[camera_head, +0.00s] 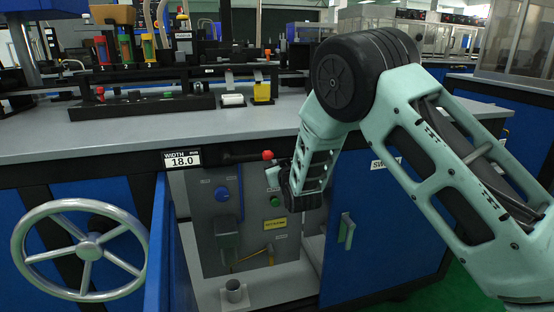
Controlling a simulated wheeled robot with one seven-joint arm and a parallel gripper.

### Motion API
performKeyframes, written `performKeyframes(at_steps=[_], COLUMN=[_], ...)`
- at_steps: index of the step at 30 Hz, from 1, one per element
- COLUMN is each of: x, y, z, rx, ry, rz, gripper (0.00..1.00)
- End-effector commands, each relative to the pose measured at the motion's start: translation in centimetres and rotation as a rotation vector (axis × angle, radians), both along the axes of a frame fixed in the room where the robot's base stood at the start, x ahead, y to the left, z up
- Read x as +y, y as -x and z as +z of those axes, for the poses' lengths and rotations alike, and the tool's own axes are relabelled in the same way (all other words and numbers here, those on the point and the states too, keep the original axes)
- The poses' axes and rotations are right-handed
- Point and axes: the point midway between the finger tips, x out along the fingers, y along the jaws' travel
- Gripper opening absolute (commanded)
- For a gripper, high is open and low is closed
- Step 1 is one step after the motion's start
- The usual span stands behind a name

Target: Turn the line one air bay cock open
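The open bay (205,185) under the bench holds a grey panel with several fittings. A small yellow-handled fitting (269,250), which looks like the cock, sits low on the panel, with a yellow line running left from it. Its exact handle angle is too small to tell. My gripper (273,178) is at the upper right of the bay opening, above the yellow fitting and apart from it. The gripper is mostly hidden by my dark wrist, and its fingers are too unclear to judge.
A black lever with a red knob (267,155) juts out under the bench edge, close to my gripper. A blue door (158,250) stands open at the bay's left. A handwheel (88,245) is further left. A metal cup (234,291) stands on the bay floor.

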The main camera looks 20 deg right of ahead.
Motion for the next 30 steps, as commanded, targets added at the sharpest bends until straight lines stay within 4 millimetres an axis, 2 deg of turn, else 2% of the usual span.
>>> performKeyframes(at_steps=[15, 22, 30], x=[-1.1, -1.3, -1.5], y=[0.0, 0.0, 0.0], z=[0.7, 0.8, 1.0], rx=[0.000, 0.001, 0.000], ry=[0.458, 0.595, 0.674], rz=[0.001, 0.001, 0.001], gripper=[0.00, 0.00, 0.00])
